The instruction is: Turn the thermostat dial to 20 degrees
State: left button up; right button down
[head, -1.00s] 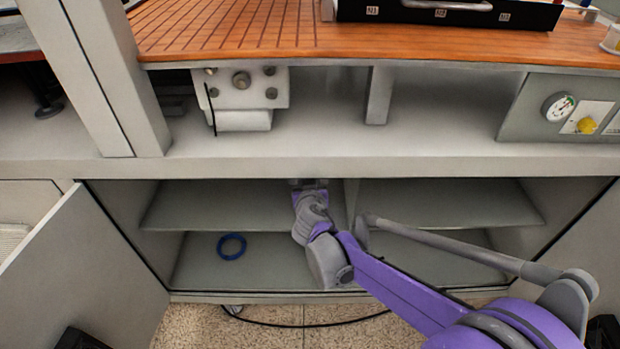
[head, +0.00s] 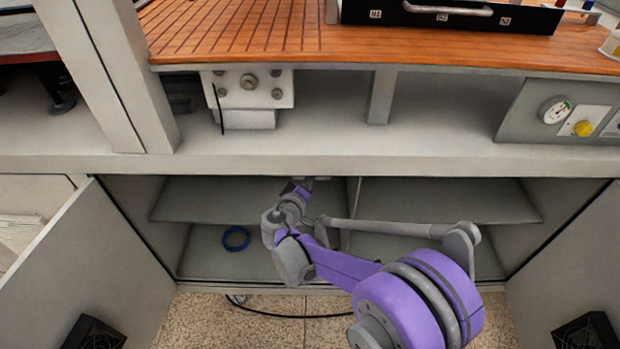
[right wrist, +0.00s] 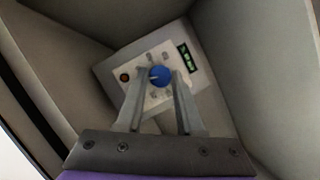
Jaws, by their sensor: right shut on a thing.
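The thermostat dial is a blue round knob (right wrist: 159,76) on a pale control panel (right wrist: 150,98) inside the cabinet, seen in the right wrist view. A small green-lit display (right wrist: 187,57) sits to the right of the knob, its digits too small to read. My right gripper (right wrist: 160,82) has its two fingers on either side of the knob and is shut on it. In the head view my right arm reaches into the open cabinet, and the dial is hidden there. My left gripper is not in view.
The cabinet has a shelf (head: 440,200) and open doors (head: 85,260) on both sides. A blue ring (head: 236,238) lies on the cabinet floor. Above are a gauge (head: 555,110) and a yellow knob (head: 582,128). An orange-red button (right wrist: 125,77) is left of the dial.

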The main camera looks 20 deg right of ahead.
jog(key=shift+f+n+t+h+b, duration=0.15)
jog(key=shift+n+t+h+b, duration=0.45)
jog(key=shift+n, duration=1.3)
jog(key=shift+f+n+t+h+b, duration=0.15)
jog(key=shift+n+t+h+b, duration=0.5)
jog(key=shift+n, duration=1.25)
jog(key=shift+f+n+t+h+b, duration=0.15)
jog(key=shift+n+t+h+b, duration=0.45)
jog(key=shift+n, duration=1.3)
jog(key=c, duration=0.5)
grip_release()
jog(key=shift+c, duration=0.2)
